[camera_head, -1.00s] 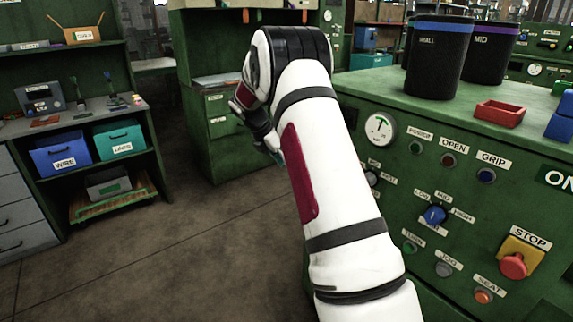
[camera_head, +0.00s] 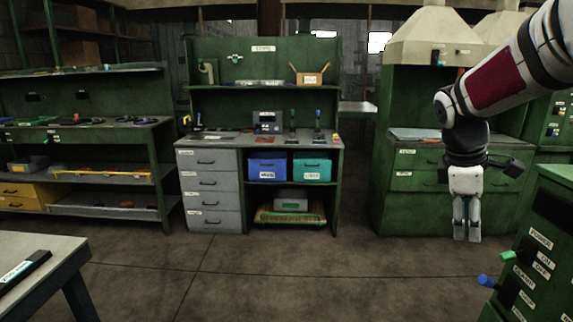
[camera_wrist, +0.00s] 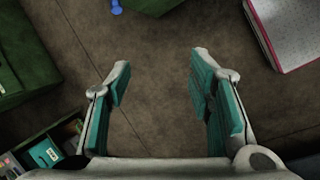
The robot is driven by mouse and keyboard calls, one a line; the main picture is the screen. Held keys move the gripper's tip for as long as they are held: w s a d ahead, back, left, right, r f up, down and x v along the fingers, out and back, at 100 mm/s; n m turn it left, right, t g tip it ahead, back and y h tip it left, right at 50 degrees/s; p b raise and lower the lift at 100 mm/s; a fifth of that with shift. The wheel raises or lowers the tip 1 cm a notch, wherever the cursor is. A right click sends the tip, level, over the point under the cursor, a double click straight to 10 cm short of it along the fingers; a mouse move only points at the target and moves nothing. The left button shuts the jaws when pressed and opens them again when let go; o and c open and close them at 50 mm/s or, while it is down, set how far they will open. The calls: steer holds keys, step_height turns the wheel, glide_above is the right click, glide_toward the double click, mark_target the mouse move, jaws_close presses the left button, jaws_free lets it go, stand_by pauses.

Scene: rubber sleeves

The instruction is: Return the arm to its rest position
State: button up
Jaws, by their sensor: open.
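My gripper (camera_head: 467,232) hangs at the end of my white arm on the right of the head view, pointing down at the floor in front of a green cabinet. In the wrist view my gripper (camera_wrist: 160,85) shows two teal-padded fingers spread apart. Nothing is between them but the brown floor (camera_wrist: 150,50) below. My upper arm (camera_head: 515,65) reaches in from the top right corner and bends down at the elbow.
A green control panel (camera_head: 545,245) stands at the lower right, close to my gripper. The green cabinet (camera_head: 405,205) is behind it. A workbench (camera_head: 335,200) with blue and teal bins stands in the middle. A table (camera_head: 60,255) is at the lower left. The central floor is clear.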

steer(key=s+a+r+m+t+y+p, duration=0.1)
steer(key=s+a+m, duration=0.4)
steer(key=s, duration=0.9)
steer(key=s+a+r+m+t+y+p, duration=0.2)
steer(key=s+a+m, duration=0.4)
steer(key=s+a, duration=0.6)
step_height(320, 180, up, 2)
steer(key=shift+s+y+p, duration=0.5)
steer(key=shift+s+p, duration=0.45)
steer(key=shift+p, duration=0.15)
steer(key=shift+c, duration=0.6)
